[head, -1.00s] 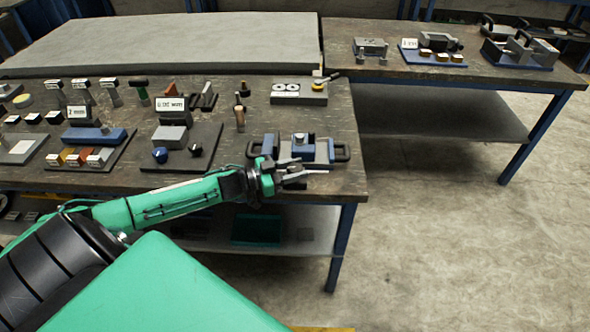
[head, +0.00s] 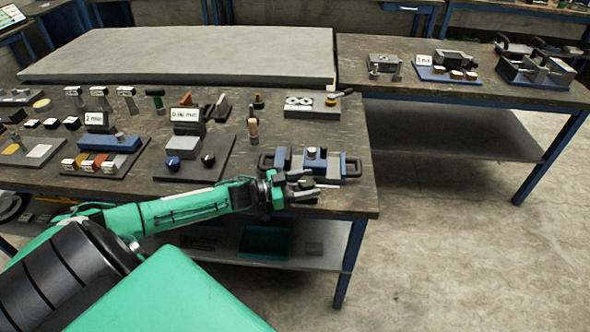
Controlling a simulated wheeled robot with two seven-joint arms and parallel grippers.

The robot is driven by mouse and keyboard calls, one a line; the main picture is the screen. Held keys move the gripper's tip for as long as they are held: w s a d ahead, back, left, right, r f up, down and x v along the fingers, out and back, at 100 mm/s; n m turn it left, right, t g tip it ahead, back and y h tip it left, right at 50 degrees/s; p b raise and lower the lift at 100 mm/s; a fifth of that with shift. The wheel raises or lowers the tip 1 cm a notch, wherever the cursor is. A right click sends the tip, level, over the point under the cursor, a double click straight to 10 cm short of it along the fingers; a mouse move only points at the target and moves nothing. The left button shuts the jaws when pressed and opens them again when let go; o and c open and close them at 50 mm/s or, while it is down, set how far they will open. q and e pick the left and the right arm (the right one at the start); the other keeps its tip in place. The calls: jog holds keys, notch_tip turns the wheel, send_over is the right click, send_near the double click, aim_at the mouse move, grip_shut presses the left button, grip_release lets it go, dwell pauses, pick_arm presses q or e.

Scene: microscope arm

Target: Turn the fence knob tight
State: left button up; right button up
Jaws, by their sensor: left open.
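A blue fixture with black side handles (head: 352,168) and grey blocks sits at the front right of the near workbench. A small silver round part (head: 312,153) stands on top of it. I cannot tell whether this is the fence knob. A dark grey plate to its left bears a blue knob (head: 173,163) and a black knob (head: 208,160) before a grey block with a label. My left gripper (head: 308,188) is open and empty, just in front of the blue fixture, and hides part of its near edge. My right gripper is not in view.
The near workbench (head: 345,190) holds several blocks, stamps and labelled holders to the left. A grey block with white rings (head: 312,107) lies behind the fixture. A second bench (head: 480,95) stands at the back right, with bare floor before it.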

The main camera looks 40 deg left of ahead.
pick_arm(q)
jog(key=v, duration=1.3)
jog(key=shift+s+a+b, duration=0.25)
jog(key=shift+b, duration=0.1)
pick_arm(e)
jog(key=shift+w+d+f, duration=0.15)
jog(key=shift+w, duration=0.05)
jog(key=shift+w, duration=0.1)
pick_arm(q)
jog(key=s+d+n+t+y+p, duration=0.35)
jog(key=d+n+y+p, duration=0.3)
jog(key=y, duration=0.25)
jog(key=shift+m, duration=0.25)
jog(key=w, duration=0.4)
jog(key=w+d+p, duration=0.1)
jog(key=w, duration=0.4)
jog(key=w+d+p, duration=0.1)
jog(key=w, duration=0.4)
jog(key=shift+w+d, duration=0.1)
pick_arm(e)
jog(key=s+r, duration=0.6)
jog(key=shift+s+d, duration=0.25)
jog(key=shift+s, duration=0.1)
